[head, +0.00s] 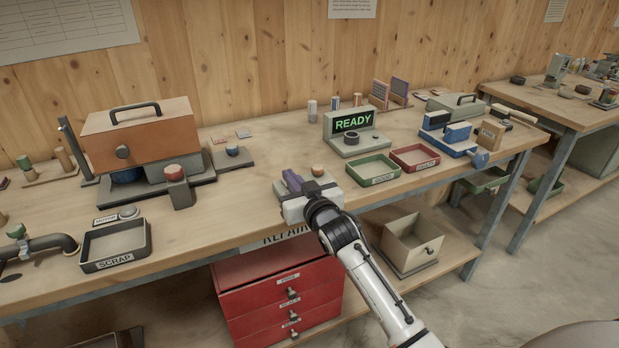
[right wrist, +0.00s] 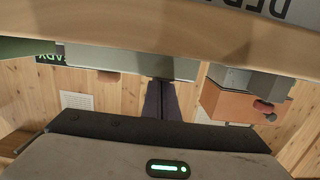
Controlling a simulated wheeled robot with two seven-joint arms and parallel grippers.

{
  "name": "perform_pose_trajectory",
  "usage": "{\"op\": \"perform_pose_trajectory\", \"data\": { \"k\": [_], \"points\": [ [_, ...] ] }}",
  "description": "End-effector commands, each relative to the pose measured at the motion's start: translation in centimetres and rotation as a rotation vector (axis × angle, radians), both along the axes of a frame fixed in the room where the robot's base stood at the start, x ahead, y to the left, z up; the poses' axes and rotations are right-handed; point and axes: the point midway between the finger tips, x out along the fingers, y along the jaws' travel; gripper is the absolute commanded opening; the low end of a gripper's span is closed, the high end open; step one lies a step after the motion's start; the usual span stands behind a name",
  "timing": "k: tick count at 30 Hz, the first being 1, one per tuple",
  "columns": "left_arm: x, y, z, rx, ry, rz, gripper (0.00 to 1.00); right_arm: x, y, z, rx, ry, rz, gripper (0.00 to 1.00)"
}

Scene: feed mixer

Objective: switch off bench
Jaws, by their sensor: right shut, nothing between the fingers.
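My right gripper (head: 291,181) is over the front part of the bench (head: 235,205), its dark fingers closed together and empty. The closed fingers also show in the right wrist view (right wrist: 162,100). A pale box with a round red-brown knob (head: 318,170) is right beside the gripper and partly hidden by it; I cannot tell if they touch. In the right wrist view a grey box (right wrist: 130,62) with a brownish knob (right wrist: 108,77) is near the fingers. A green-lit READY display (head: 352,122) stands behind. No part is clearly marked as the bench switch. My left gripper is out of view.
An orange-lidded machine (head: 140,130) with a red-topped post (head: 174,172) stands left. A SCRAP tray (head: 115,245) is at front left. Green (head: 373,171) and red (head: 415,158) trays lie right. Red drawers (head: 280,285) are below the bench.

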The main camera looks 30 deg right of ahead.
Motion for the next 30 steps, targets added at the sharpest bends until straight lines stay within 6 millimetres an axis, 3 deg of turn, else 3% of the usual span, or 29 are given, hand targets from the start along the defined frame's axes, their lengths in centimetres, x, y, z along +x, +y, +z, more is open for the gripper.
{"op": "perform_pose_trajectory", "data": {
  "k": [8,15,17,30],
  "points": [
    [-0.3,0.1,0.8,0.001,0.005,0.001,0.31,0.2,0.2,0.9,0.001,0.002,0.003,0.00],
    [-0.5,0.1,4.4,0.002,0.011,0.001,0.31,0.5,0.0,5.0,-0.001,-0.001,0.002,0.00],
    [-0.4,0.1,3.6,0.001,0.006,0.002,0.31,-0.5,0.2,4.2,0.000,0.002,0.003,0.00],
    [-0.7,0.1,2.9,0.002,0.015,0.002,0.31,-7.5,1.2,7.1,-0.002,0.001,0.002,0.00]
  ]
}}
